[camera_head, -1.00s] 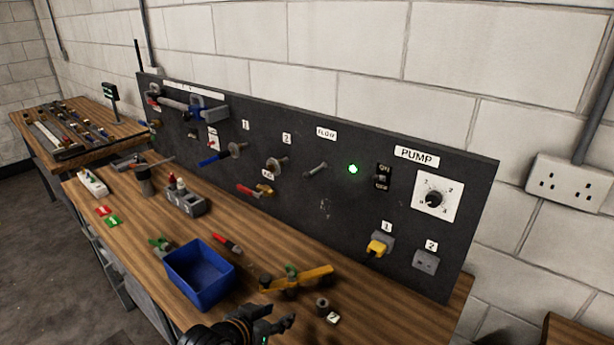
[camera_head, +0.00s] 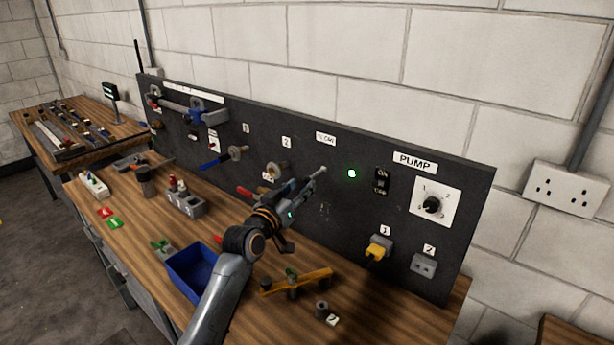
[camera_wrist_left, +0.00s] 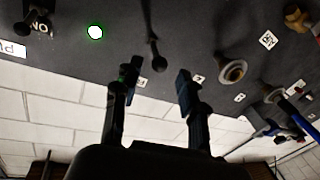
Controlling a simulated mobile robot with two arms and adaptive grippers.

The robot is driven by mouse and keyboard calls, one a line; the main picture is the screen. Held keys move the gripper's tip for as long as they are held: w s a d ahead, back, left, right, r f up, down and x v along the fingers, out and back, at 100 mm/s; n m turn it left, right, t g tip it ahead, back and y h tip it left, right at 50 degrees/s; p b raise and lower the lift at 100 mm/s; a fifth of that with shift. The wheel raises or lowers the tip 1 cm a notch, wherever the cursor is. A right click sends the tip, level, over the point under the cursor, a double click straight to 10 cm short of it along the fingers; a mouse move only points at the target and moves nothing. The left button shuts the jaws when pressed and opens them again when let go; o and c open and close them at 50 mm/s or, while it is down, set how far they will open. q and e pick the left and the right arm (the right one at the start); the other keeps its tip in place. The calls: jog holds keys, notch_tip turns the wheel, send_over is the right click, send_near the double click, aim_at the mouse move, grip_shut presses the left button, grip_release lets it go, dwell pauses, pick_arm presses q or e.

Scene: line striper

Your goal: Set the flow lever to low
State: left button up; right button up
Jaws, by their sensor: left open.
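The flow lever (camera_head: 319,172) is a small grey handle on the dark panel, under a white label (camera_head: 326,140) and left of a lit green lamp (camera_head: 351,174). My left gripper (camera_head: 303,194) is at the panel just below and left of the lever in the head view and hides part of it. In the left wrist view, which shows the scene upside down, the lever (camera_wrist_left: 155,48) hangs with its knob between the two spread fingers (camera_wrist_left: 159,76). The jaws are open. I cannot tell whether a finger touches the lever. My right gripper is not in view.
The pump switch (camera_head: 382,181) and a dial (camera_head: 432,205) are to the right on the panel. Valve handles (camera_head: 236,153) are to the left. A blue bin (camera_head: 190,275), a yellow-handled tool (camera_head: 310,279) and small parts lie on the wooden bench below.

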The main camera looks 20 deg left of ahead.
aim_at(305, 182)
pick_arm(q)
jog(key=shift+w+d+p, duration=0.15)
jog(key=shift+w+d, duration=0.1)
jog(key=shift+w, duration=0.9)
jog(key=shift+w+d+p, duration=0.15)
jog(key=shift+w+d, duration=0.05)
jog(key=shift+w, duration=0.95)
jog(key=shift+s, duration=0.1)
grip_shut()
